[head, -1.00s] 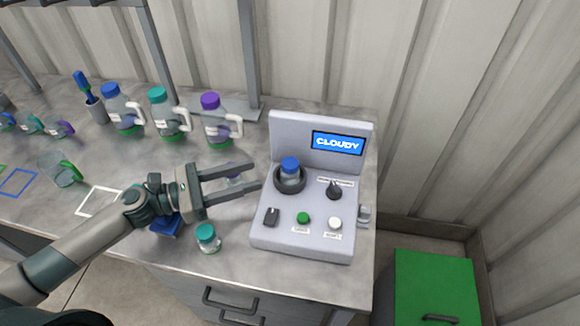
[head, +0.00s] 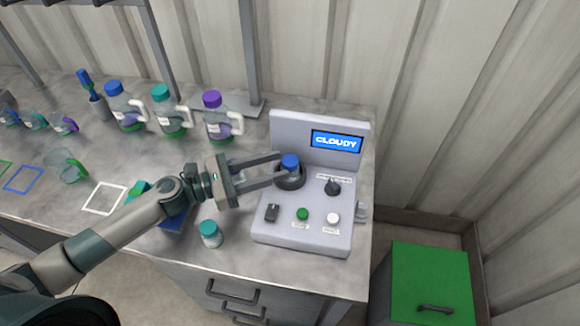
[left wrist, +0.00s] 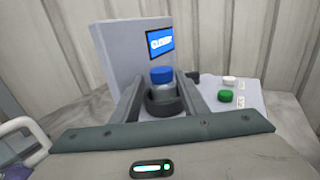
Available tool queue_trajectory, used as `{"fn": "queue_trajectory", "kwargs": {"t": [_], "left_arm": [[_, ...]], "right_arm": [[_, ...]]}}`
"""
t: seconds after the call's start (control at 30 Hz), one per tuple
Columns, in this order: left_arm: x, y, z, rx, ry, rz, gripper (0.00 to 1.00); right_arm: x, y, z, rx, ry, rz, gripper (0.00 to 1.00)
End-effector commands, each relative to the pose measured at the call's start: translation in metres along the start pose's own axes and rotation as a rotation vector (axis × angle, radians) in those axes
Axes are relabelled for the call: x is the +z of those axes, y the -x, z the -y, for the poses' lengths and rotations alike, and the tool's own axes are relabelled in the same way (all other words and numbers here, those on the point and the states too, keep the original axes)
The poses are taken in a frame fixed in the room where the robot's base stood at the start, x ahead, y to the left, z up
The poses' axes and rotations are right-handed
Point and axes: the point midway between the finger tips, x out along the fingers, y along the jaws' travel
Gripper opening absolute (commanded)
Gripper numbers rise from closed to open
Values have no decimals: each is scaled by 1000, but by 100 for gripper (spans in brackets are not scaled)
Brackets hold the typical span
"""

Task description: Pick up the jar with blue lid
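The jar with blue lid (head: 290,163) stands upright in the dark round holder (head: 290,182) on the grey machine (head: 262,228), whose screen (head: 337,142) reads CLOUDY. My left gripper (head: 283,169) is open, with its fingers reaching to the jar. In the left wrist view the blue-lidded jar (left wrist: 161,78) sits between the two spread fingers (left wrist: 162,92); I cannot tell whether they touch it. My right gripper is not in view.
A teal-lidded jar (head: 209,233) stands at the counter's front edge, left of the machine. Several handled bottles (head: 217,120) stand at the back. The machine has a black knob (head: 333,187), a green button (head: 302,214) and a white button (head: 333,219). A green-topped bin (head: 430,280) is at lower right.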

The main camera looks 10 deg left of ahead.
Motion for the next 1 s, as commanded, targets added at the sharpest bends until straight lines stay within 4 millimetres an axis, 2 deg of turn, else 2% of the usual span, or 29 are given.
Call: {"fn": "queue_trajectory", "kwargs": {"t": [0.2,0.4,0.93,0.97,1.0], "left_arm": [[10,-23,3,-2,1,1,40],[6,-42,2,0,1,0,40],[4,-45,3,-1,1,0,40],[4,-45,3,-1,1,0,35],[4,-45,3,-1,1,0,26]], "right_arm": [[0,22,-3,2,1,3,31],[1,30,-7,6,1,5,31],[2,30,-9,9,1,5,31],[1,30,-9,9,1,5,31],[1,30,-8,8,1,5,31]]}}
